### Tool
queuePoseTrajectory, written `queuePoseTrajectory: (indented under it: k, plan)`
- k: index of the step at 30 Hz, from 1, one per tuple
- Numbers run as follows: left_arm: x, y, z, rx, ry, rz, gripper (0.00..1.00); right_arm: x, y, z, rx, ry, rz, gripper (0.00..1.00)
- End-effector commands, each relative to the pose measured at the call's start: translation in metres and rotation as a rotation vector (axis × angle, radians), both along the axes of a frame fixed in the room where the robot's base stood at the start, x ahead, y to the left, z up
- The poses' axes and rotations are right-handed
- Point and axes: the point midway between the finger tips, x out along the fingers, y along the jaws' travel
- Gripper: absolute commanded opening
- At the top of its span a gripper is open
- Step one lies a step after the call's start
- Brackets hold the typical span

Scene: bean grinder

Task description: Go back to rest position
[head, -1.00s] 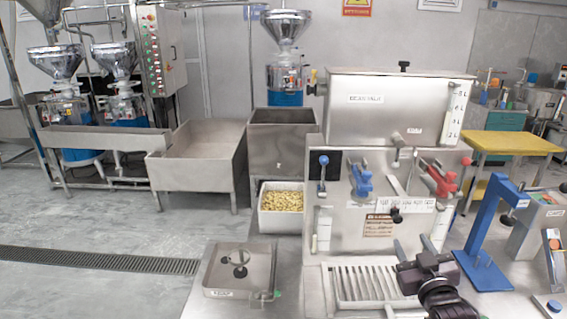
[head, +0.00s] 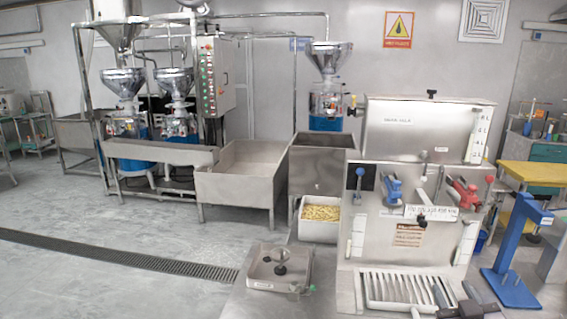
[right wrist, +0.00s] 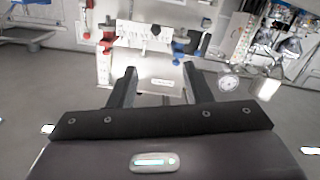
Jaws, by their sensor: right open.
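My right gripper (head: 452,296) shows at the bottom edge of the head view, in front of the slotted tray of the steel dispensing machine (head: 405,240). In the right wrist view my right gripper (right wrist: 158,88) has its two fingers spread apart with nothing between them. The machine's red lever (head: 466,191) and blue lever (head: 394,192) are on its front panel, apart from the gripper. The red lever (right wrist: 106,42) and blue lever (right wrist: 182,50) also show beyond the fingers in the right wrist view. My left gripper is not in view.
A blue stand (head: 512,250) stands on the table right of the machine. Grinders (head: 178,105) stand farther back. Open floor lies left.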

Motion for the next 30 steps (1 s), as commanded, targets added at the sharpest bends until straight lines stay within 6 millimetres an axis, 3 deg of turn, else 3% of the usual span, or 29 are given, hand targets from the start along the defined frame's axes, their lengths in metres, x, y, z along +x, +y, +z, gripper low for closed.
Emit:
queuePoseTrajectory:
  k: [8,14,20,24,30]
  plan:
    - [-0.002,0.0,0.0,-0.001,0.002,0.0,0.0,-0.008,0.03,-0.032,0.042,0.167,0.03,0.45]
    - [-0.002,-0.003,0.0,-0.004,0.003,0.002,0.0,-0.028,0.065,-0.068,0.091,0.368,0.061,0.45]
    - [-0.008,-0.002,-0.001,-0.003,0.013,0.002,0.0,-0.067,0.108,-0.108,0.144,0.626,0.096,0.45]
    - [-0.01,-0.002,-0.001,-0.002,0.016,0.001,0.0,-0.104,0.137,-0.132,0.178,0.815,0.118,0.45]
    - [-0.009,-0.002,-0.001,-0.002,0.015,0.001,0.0,-0.16,0.171,-0.154,0.211,1.054,0.145,0.45]
